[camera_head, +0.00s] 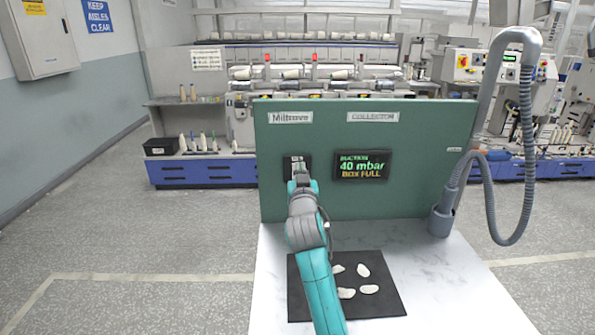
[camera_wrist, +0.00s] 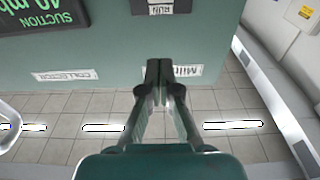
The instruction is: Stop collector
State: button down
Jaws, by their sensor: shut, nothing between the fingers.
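The collector's green panel (camera_head: 415,135) stands upright at the back of a white table. It carries a black display (camera_head: 362,165) reading "SUCTION 40 mbar BOX FULL". Left of the display is a small dark switch plate (camera_head: 288,170), mostly hidden behind my gripper (camera_head: 298,172). In the wrist view the plate (camera_wrist: 138,8) shows at the top edge with a "RUN" label; its lever cannot be made out. My gripper (camera_wrist: 158,72) is shut and empty in front of the panel, near the plate. I cannot tell whether it touches.
A black mat (camera_head: 385,305) with several white fibre clumps lies on the white table (camera_head: 445,265). A grey suction hose (camera_head: 490,175) hangs at the panel's right end. A winding machine (camera_head: 310,80) stands behind. The floor left of the table is clear.

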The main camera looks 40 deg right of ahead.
aim_at(299, 157)
jog(key=shift+w+d+r, duration=0.1)
jog(key=shift+r, duration=0.2)
jog(key=x, duration=0.9)
jog(key=shift+w+d, duration=0.2)
jog(key=shift+w, duration=0.1)
notch_tip(299, 157, down, 3)
jog(key=shift+s+r, duration=0.1)
jog(key=shift+r, duration=0.1)
jog(key=shift+s+a+f, duration=0.15)
jog(key=shift+f, duration=0.5)
